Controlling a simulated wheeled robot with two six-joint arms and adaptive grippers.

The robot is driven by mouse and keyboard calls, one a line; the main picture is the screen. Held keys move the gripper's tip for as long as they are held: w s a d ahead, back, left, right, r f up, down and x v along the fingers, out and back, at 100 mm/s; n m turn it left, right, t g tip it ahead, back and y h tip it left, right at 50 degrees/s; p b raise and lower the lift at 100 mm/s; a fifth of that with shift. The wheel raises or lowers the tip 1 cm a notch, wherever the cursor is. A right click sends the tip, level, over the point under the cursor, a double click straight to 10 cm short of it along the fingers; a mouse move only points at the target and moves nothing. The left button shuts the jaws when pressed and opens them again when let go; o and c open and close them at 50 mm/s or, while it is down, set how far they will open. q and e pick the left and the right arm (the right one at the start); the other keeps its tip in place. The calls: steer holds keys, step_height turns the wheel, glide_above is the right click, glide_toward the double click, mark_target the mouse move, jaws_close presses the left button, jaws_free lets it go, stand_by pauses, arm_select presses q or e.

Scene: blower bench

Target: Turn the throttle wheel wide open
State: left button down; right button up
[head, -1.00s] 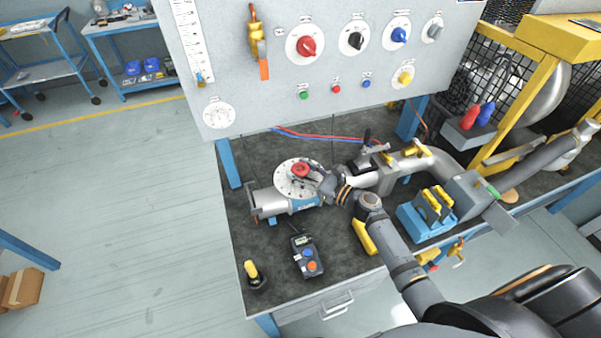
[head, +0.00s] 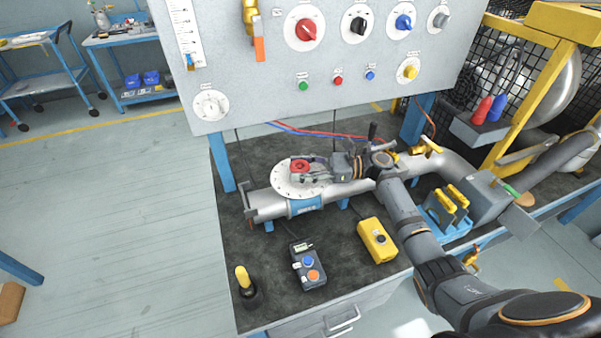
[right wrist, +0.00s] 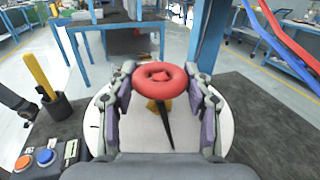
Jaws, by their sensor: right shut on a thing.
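The throttle wheel (head: 300,165) is a red ring on a round white dial (head: 285,185) on top of the grey pipe at the bench's left part. My right gripper (head: 312,168) reaches in from the right, low over the dial, and is shut on the wheel. In the right wrist view the red wheel (right wrist: 160,72) sits between the two fingers of the gripper (right wrist: 160,88). A black pointer (right wrist: 166,125) and a yellow piece (right wrist: 152,106) show below the wheel. The dial marks are too small to read. My left gripper is not in view.
On the dark bench top stand a handheld control box (head: 308,265), a yellow box (head: 377,240) and a yellow-handled tool in a black holder (head: 246,284). A panel with coloured knobs (head: 305,30) rises behind.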

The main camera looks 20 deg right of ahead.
stand_by(0.5)
steer(key=o, duration=1.2)
steer(key=v, duration=1.2)
steer(key=shift+w, duration=0.1)
